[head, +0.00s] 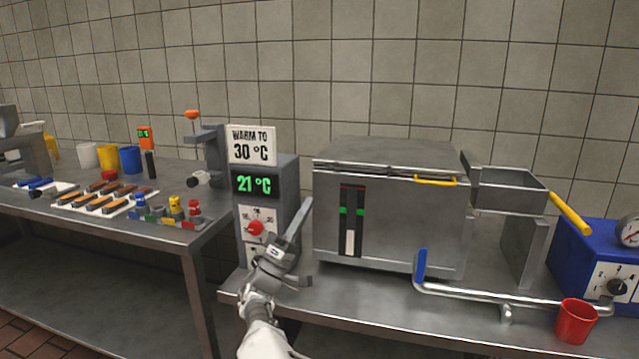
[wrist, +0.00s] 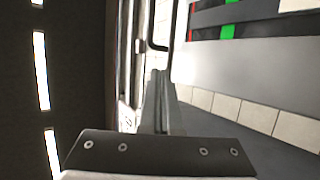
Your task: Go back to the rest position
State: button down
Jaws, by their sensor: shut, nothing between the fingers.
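My gripper (head: 297,223) is in front of the grey control box (head: 285,181), just left of the large steel tank (head: 400,240). Its fingers are shut with nothing between them and point up and to the right. The wrist view shows the closed fingers (wrist: 158,95) above a dark mounting plate. The box carries a sign reading "WARM TO 30 °C", a green display reading 21 °C and a red knob (head: 255,228). The knob is left of my gripper and apart from the fingertips. My forearm comes up from the bottom edge of the head view.
A pipe with a blue lever (head: 421,265) runs along the front of the bench to a red cup (head: 576,321). A blue box with a gauge (head: 597,265) stands at the right. The left table (head: 190,237) holds trays of bars, small coloured bottles and cups.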

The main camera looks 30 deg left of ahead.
jog(key=v, duration=0.8)
jog(key=w+d+r+m+g+h, duration=0.35)
jog(key=w+d+g, duration=0.25)
jog(key=d, duration=0.5)
jog(key=w+d+r+m+g+h, duration=0.2)
jog(key=w+d+r+g+h, duration=0.3)
jog(key=d, duration=0.7)
jog(key=s+d+m+g+y, duration=0.2)
jog(key=d+g+y, duration=0.6)
jog(key=d, duration=1.6)
jog(key=s+d+f+g+y, duration=0.1)
jog(key=s+d+g+y, duration=0.1)
jog(key=s+d, duration=0.35)
jog(key=s+d+g+y, duration=0.2)
jog(key=s+d, duration=0.1)
jog(key=s, duration=0.6)
jog(key=s+a+f+t+y, duration=0.1)
jog(key=s+y, duration=0.1)
jog(key=s, duration=0.5)
jog(key=s+a+f+m+t+y, duration=0.1)
jog(key=s+f+y, duration=0.1)
jog(key=s, duration=0.5)
jog(key=s+a+f+t+y, duration=0.1)
jog(key=s+y, duration=0.2)
jog(key=s, duration=0.4)
notch_tip(320, 180, up, 24)
jog(key=p, duration=2.4)
jog(key=shift+w+a+g+p, duration=0.2)
jog(key=shift+w+g+p, duration=0.1)
jog(key=shift+w+p, duration=0.1)
